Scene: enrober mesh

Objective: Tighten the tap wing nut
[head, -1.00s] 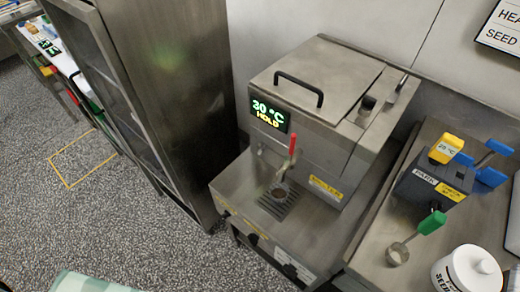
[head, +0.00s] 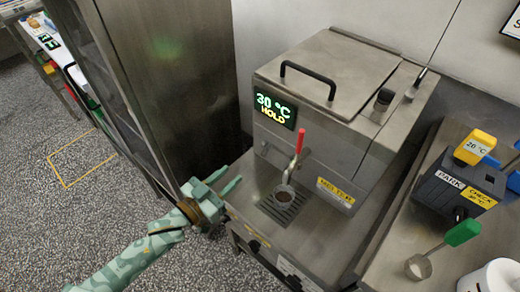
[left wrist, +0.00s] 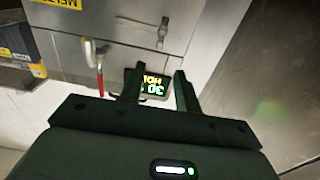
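The tap (head: 294,170) with its red lever (head: 302,141) is on the front of the steel melter (head: 320,85). It also shows in the left wrist view, where its red lever (left wrist: 100,82) is left of my fingers. My right gripper is not in view.
A drip grate (head: 283,204) with a dark round thing lies below the tap. A lit display (head: 275,110) reads 30 °C HOLD. A tall steel cabinet (head: 170,70) stands left. On the right counter are a dark PARK block (head: 455,190) and a green-handled ladle (head: 420,266).

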